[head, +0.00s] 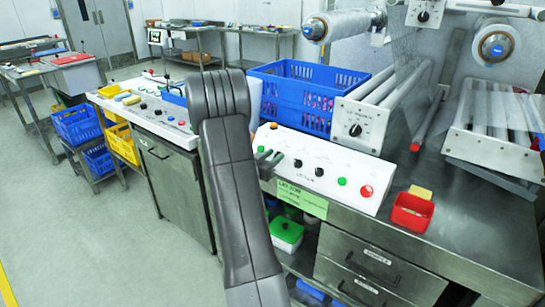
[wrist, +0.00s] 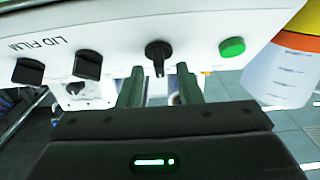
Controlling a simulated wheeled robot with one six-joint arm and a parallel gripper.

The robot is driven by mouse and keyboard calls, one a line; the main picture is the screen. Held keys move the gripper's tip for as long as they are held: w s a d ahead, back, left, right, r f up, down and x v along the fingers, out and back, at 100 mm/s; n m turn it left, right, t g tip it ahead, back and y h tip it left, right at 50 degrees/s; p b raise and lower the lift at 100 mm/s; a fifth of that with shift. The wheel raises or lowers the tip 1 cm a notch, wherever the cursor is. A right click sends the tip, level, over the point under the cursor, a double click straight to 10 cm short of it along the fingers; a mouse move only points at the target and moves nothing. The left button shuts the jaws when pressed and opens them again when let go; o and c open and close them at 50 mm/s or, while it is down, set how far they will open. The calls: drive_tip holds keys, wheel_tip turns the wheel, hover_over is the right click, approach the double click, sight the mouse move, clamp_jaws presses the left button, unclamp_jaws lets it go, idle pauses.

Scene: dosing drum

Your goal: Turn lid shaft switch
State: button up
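The sloped white control panel (head: 325,182) stands on the metal bench in the head view. In the wrist view its face (wrist: 110,30) appears upside down, lettered LID FILM. A black lever-shaped switch (wrist: 158,55) sits between my gripper's (wrist: 160,75) two dark green fingers, with a gap visible on each side. My gripper (head: 268,160) is at the left part of the panel in the head view and is open. I cannot tell whether the fingertips touch the panel. The label of this switch is not readable.
Two black knobs (wrist: 50,68) and a green button (wrist: 232,47) flank the switch. Another white box with a black knob (head: 355,130) stands behind the panel. A blue crate (head: 300,100) is behind, and a red bin (head: 412,212) is at right.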

clamp_jaws()
drive_tip(key=shift+m, duration=0.3)
drive_tip(key=m+g+h+b, duration=0.1)
drive_tip(key=m, duration=0.2)
drive_tip(key=shift+a+g+h+b, duration=0.1)
drive_tip(key=shift+g+h+b, duration=0.2)
drive_tip(key=shift+g+h, duration=0.1)
drive_tip(key=shift+w+m+g+h+b, duration=0.1)
drive_tip(key=shift+m+g+h+b, duration=0.5)
drive_tip(key=shift+m, duration=1.6)
drive_tip(key=shift+g, duration=0.6)
unclamp_jaws()
